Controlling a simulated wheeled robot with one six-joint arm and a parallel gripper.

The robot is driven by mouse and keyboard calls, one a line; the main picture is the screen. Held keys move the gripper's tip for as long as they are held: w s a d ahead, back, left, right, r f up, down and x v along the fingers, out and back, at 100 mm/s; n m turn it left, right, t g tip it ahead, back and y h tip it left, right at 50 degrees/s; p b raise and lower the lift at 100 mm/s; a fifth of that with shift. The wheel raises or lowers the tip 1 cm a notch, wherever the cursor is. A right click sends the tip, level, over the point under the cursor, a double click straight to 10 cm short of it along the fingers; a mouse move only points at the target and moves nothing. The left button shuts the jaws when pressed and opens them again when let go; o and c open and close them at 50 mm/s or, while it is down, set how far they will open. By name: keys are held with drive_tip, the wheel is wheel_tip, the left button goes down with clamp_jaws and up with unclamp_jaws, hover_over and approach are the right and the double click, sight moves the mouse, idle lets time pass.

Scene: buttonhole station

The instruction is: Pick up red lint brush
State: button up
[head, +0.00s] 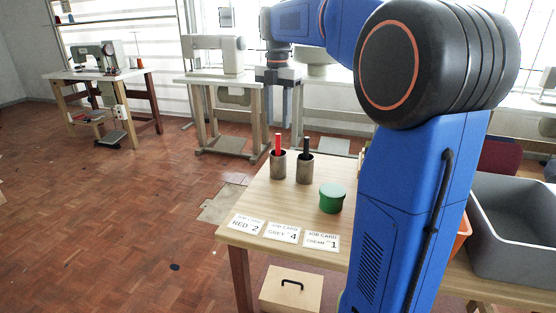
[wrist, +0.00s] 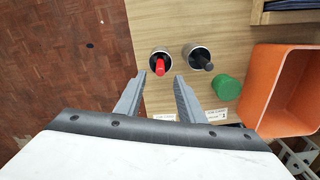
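The red lint brush (head: 278,144) stands upright in a metal cup (head: 278,164) on the wooden table, its red handle sticking out of the top. In the wrist view the red brush (wrist: 160,67) shows just beyond and between my fingertips. My gripper (head: 279,118) is open and empty, pointing down and held above the table. In the wrist view my gripper (wrist: 160,78) has its two grey fingers spread wide, with nothing between them. The lower part of the brush is hidden inside the cup.
A second cup (head: 305,170) with a black-handled brush (head: 306,146) stands close to the right. A green round tin (head: 332,198) and several job cards (head: 283,233) lie nearer. An orange bin (wrist: 282,90) and a grey crate (head: 515,225) are at the right.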

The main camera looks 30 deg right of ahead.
sight(278, 137)
drive_tip(key=shift+f, duration=3.55)
drive_tip(key=shift+c, duration=0.5)
clamp_jaws()
